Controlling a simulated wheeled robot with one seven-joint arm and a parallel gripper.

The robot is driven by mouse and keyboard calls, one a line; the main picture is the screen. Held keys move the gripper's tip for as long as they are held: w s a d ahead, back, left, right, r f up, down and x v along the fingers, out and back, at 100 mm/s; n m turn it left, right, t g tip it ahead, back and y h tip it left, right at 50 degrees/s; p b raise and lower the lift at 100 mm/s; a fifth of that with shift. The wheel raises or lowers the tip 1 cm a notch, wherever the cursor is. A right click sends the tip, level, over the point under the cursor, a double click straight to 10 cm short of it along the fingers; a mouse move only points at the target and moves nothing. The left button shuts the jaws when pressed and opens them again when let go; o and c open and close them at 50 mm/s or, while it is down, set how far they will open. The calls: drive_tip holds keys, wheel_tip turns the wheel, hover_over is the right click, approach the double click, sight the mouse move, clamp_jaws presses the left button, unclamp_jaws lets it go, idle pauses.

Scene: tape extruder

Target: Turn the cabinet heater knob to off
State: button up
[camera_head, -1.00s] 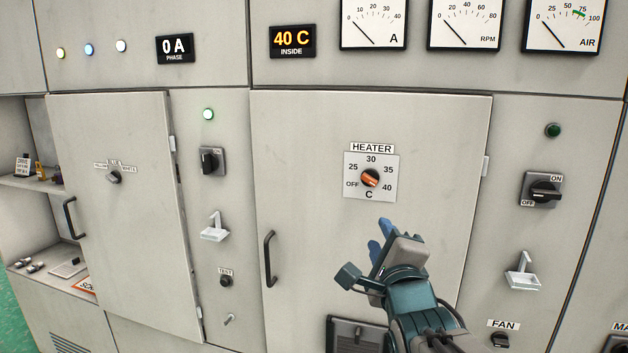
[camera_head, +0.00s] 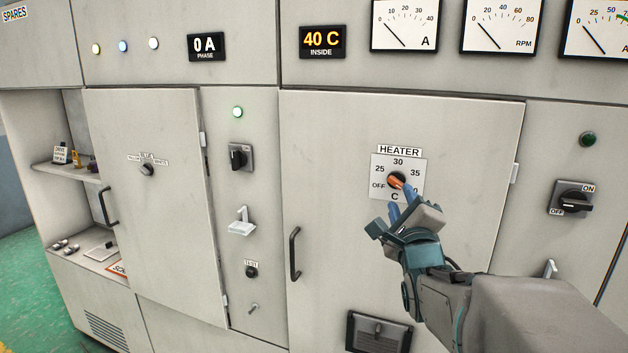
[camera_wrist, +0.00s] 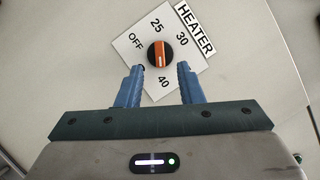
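The heater knob (camera_head: 397,181) is a round black knob with an orange bar, on a white dial plate on the cabinet door. It also shows in the wrist view (camera_wrist: 160,55), where the white mark on its bar points toward the 40 side, away from OFF (camera_wrist: 135,40). My gripper (camera_head: 400,202) is just below the dial in the head view, its blue fingers reaching over the plate's lower part. In the wrist view my gripper (camera_wrist: 159,72) is open, one finger on each side below the knob, with nothing between the tips. Contact cannot be told.
The door handle (camera_head: 294,253) stands out left of the dial. A black latch panel (camera_head: 379,332) is below my gripper. An ON/OFF switch (camera_head: 573,200) is on the right panel. The display (camera_head: 322,41) reads 40 C. The door around the dial is clear.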

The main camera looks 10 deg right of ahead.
sight(396, 185)
drive_tip(key=shift+p+x, duration=0.65)
drive_tip(key=shift+x, duration=2)
drive_tip(key=shift+s, duration=0.1)
clamp_jaws()
